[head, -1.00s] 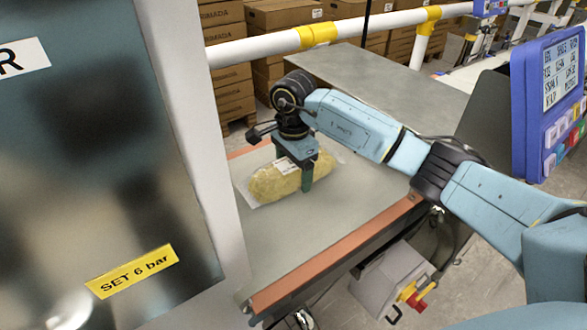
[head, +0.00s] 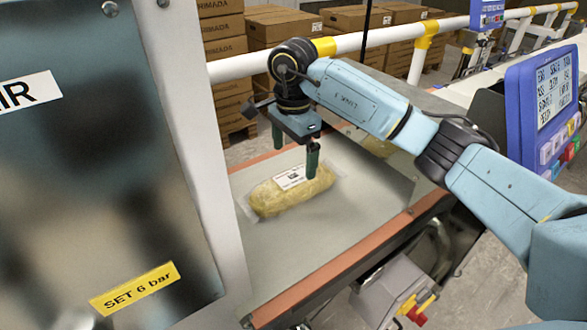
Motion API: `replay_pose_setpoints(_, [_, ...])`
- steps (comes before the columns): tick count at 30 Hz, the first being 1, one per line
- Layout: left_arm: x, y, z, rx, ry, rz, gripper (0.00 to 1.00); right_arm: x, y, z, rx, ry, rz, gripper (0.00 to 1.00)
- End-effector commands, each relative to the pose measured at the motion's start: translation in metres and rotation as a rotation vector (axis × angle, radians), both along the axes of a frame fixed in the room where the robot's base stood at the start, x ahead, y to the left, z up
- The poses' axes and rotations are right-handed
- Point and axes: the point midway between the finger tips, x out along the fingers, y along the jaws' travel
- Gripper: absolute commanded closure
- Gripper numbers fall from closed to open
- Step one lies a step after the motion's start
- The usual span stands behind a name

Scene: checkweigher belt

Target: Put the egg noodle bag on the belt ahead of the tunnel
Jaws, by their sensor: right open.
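The egg noodle bag (head: 283,197), a clear bag of yellow noodles with a white label, lies flat on the grey belt (head: 345,215). My right gripper (head: 295,158) is open just above and behind the bag. Its nearer green finger shows in front of the bag's right end, and its other finger is at the bag's far side. Whether the fingers touch the bag is hard to tell. The tunnel cannot be made out for certain. My left gripper is not in view.
A metal cabinet (head: 95,160) with a yellow label stands close on the left. A blue control panel (head: 545,100) is at the right. A white and yellow rail (head: 360,42) runs behind, with stacked cartons beyond. A grey box with a red knob (head: 421,319) hangs below the belt edge.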

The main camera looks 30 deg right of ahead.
Motion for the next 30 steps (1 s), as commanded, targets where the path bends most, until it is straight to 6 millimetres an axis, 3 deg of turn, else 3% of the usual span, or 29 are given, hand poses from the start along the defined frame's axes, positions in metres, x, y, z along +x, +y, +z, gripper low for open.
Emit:
replay_pose_setpoints(3, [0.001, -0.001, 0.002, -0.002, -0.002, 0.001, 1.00, 0.000, 0.000, 0.018, -0.001, -0.001, 0.000, 0.00])
replay_pose_setpoints(7, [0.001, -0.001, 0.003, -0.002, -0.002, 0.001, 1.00, 0.000, 0.000, 0.026, -0.001, 0.000, 0.000, 0.00])
replay_pose_setpoints(30, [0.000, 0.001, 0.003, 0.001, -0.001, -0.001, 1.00, 0.000, 0.000, 0.028, 0.000, 0.001, 0.000, 0.00])
